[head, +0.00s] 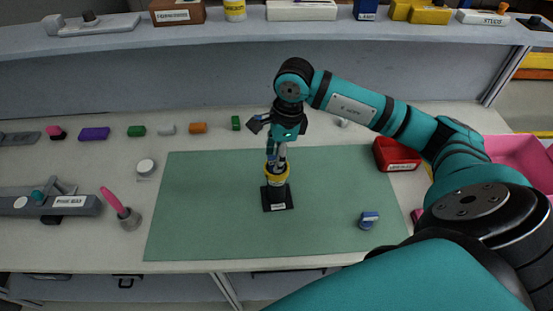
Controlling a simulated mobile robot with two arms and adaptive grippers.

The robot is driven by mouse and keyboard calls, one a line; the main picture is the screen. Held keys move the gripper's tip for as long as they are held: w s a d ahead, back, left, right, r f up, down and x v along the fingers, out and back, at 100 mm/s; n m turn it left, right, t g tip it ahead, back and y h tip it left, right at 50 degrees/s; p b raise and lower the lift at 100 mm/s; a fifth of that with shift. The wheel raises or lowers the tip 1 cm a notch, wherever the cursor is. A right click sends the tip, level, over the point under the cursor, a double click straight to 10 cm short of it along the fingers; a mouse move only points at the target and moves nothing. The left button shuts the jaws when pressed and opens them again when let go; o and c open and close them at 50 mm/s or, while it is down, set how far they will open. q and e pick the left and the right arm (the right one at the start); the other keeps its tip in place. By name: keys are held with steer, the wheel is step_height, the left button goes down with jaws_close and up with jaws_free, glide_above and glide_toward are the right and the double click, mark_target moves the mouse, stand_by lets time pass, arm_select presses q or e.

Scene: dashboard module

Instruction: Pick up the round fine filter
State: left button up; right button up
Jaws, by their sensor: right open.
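A round yellow-and-white piece (277,179), which looks like the round fine filter, stands upright on a small black base (278,201) in the middle of the green mat. The label on the base is too small to read. My right gripper (276,161) points down directly over the round piece, with its open fingertips at the yellow rim. The fingers partly hide the top of the piece, and I cannot tell whether they touch it. My left gripper is not in view.
The green mat (200,215) is mostly clear. Small coloured blocks line the back, below a raised shelf (200,47).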

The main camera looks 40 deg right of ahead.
steer(key=shift+a+f, duration=0.1)
steer(key=shift+f, duration=0.3)
jaws_close()
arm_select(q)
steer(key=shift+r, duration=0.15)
